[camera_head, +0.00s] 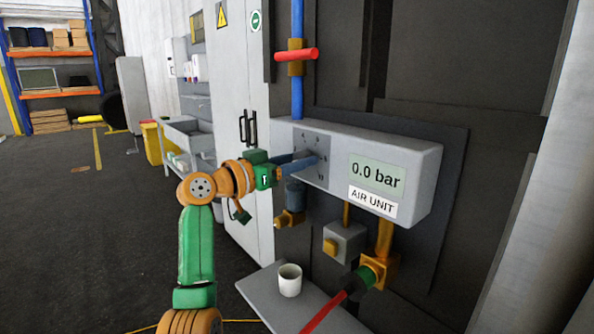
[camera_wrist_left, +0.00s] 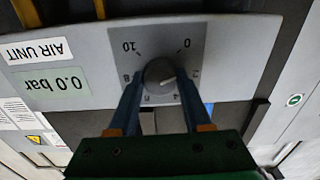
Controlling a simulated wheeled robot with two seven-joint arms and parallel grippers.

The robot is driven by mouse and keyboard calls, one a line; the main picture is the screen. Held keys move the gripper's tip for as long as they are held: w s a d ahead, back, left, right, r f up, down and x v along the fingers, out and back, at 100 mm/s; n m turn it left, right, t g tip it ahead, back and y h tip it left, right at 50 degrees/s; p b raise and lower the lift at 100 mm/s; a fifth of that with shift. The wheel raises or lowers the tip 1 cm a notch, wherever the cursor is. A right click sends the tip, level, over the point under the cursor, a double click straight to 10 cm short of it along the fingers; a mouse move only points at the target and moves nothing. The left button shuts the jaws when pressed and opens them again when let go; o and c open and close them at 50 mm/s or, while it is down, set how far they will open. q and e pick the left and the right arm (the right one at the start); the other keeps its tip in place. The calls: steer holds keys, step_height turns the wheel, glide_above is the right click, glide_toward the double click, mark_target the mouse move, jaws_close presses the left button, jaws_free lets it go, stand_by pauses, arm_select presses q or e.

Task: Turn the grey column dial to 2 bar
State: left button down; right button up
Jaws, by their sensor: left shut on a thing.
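The grey column dial (camera_wrist_left: 160,74) is a round knob on a scale plate marked 0 to 10, upside down in the left wrist view. In the head view the left gripper (camera_head: 313,160) reaches the scale plate (camera_head: 303,141) from the left and hides the dial. The display (camera_head: 376,176) on the air unit (camera_head: 412,152) reads 0.0 bar. My right gripper is not in view.
A blue pipe (camera_head: 297,95) with a red handle (camera_head: 296,54) rises above the unit. Below are a yellow-knobbed box (camera_head: 345,244), a red hose (camera_head: 326,311) at an orange fitting, and a white cup (camera_head: 290,280) on a grey shelf (camera_head: 257,286). Open floor lies left.

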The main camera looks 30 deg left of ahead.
arm_select(q)
steer(key=shift+m+b, duration=0.7)
steer(key=shift+m, duration=2.1)
steer(key=shift+c, duration=1.7)
jaws_free()
steer(key=b+v, duration=0.3)
steer(key=v, duration=0.4)
steer(key=shift+b, duration=0.4)
